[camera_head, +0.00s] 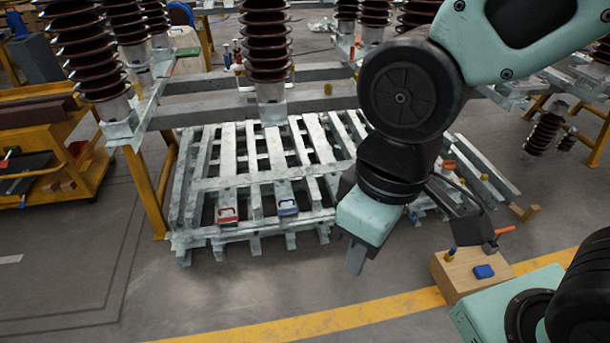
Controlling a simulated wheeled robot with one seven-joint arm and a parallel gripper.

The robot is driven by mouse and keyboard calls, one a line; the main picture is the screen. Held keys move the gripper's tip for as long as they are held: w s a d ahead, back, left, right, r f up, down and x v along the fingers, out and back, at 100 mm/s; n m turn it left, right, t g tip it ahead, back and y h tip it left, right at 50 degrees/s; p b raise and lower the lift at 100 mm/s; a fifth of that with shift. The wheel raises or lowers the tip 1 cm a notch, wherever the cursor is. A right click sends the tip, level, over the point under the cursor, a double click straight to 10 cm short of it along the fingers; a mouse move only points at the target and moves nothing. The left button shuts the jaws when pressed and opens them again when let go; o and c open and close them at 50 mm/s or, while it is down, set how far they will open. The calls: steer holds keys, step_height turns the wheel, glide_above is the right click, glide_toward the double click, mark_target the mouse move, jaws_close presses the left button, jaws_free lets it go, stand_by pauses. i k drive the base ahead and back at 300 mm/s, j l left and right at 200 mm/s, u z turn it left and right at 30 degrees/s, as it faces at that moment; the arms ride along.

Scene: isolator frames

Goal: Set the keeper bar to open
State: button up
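I cannot tell for sure which part is the keeper bar. A red-handled metal piece (228,214) and a blue-handled metal piece (288,207) lie side by side on the front of the slatted grey metal stack (205,184). A green bar (188,53) lies on the isolator frame's left beam. My gripper (355,262) points down in front of the stack's right front corner, to the right of both handled pieces and apart from them. Its fingers overlap in this view, so their opening does not show. Nothing is visible in its grip.
A wooden block (458,283) with a blue item (484,271) and orange-handled tool (499,235) stands at right. Brown ribbed insulators (265,40) rise above the stack. A yellow leg (147,192) stands at its left. The floor (230,290) in front is clear.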

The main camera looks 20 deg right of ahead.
mark_target(207, 238)
steer(key=i+j, duration=1.25)
